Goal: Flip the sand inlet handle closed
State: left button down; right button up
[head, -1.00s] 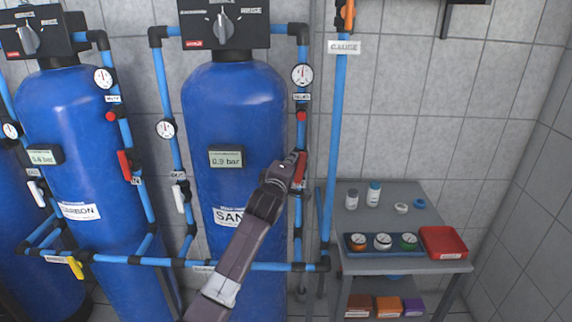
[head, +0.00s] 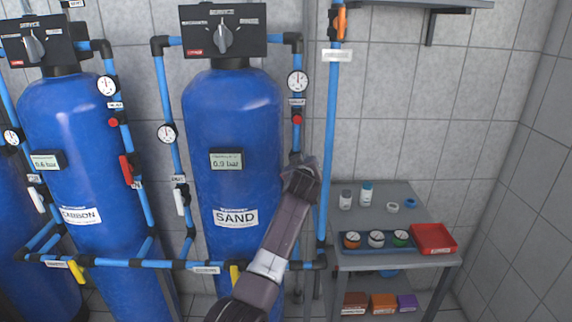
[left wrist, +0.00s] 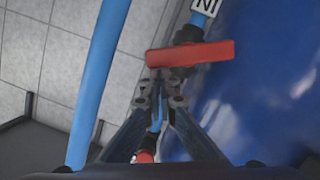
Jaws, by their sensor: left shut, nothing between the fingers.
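The sand inlet handle is a red lever (left wrist: 190,55) on the blue pipe at the right of the SAND tank (head: 233,125). In the left wrist view it lies across the pipe, beside a label at the top edge. In the head view my gripper and forearm hide it. My left gripper (head: 302,166) is at the pipe's valve in the head view. In the left wrist view its fingers (left wrist: 160,92) are shut and empty, with their tips close to the lever; I cannot tell whether they touch. My right gripper is out of view.
A pressure gauge (head: 297,81) and a red knob (head: 297,120) sit above the valve on the same pipe. Another blue pipe (head: 331,150) runs close on the right. A grey table (head: 360,215) with jars and a red tray (head: 433,238) stands farther right.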

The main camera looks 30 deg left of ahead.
pick_arm(q)
jog(key=d+f+m+b, duration=0.1)
jog(key=m, duration=0.1)
jog(key=w+m+g+y+b, duration=0.1)
jog(key=m, duration=0.1)
jog(key=shift+d+f, duration=0.35)
jog(key=shift+f, duration=0.05)
dwell(0.6)
